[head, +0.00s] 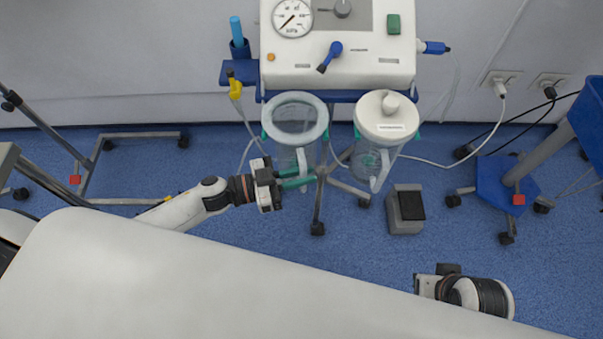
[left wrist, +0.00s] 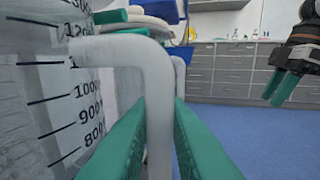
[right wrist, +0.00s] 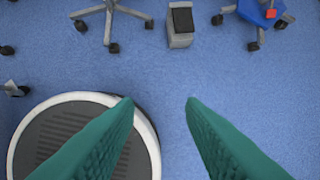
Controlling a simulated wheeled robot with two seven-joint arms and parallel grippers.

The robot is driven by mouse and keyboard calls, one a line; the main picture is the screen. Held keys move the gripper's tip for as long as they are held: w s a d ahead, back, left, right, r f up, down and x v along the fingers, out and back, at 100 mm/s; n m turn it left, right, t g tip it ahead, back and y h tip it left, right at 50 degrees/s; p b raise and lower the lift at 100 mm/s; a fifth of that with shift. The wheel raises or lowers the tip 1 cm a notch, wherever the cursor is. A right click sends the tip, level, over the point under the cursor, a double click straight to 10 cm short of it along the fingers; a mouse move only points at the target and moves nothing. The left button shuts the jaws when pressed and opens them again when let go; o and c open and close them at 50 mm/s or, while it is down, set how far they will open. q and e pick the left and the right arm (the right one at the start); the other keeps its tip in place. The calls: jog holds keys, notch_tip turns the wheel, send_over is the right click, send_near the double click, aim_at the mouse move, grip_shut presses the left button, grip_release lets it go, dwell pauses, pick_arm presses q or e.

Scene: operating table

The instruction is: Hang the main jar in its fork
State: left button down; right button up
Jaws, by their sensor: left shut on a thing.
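A clear, graduated jar without a lid (head: 295,103), taken as the main jar, is upright below the suction unit's front. My left gripper (head: 297,178) is shut on the jar's pale handle (left wrist: 158,85), a finger on either side. Green-tipped fork ends (head: 326,135) show beside the jar's rim, and a green piece (left wrist: 110,16) is close to its top in the left wrist view. I cannot tell whether the jar rests in the fork. My right gripper (right wrist: 160,103) is open and empty over the floor, away from the jar.
A second jar with a white lid (head: 387,108) hangs close on the right. The white suction unit (head: 345,70) with gauge stands behind. A wheeled stand (head: 318,205) and a grey pedal (head: 405,210) are below. The pale operating table (head: 220,285) fills the front.

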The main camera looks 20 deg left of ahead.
pick_arm(q)
jog(key=c, duration=1.3)
grip_release()
jog(key=v, duration=0.7)
jog(key=shift+s+a+p, duration=0.15)
jog(key=shift+a+p, duration=0.1)
jog(key=shift+p, duration=0.1)
pick_arm(e)
jog(key=x, duration=0.3)
jog(key=shift+a, duration=0.1)
jog(key=shift+r, duration=0.2)
pick_arm(q)
jog(key=shift+d, duration=0.1)
pick_arm(e)
jog(key=shift+s, duration=0.15)
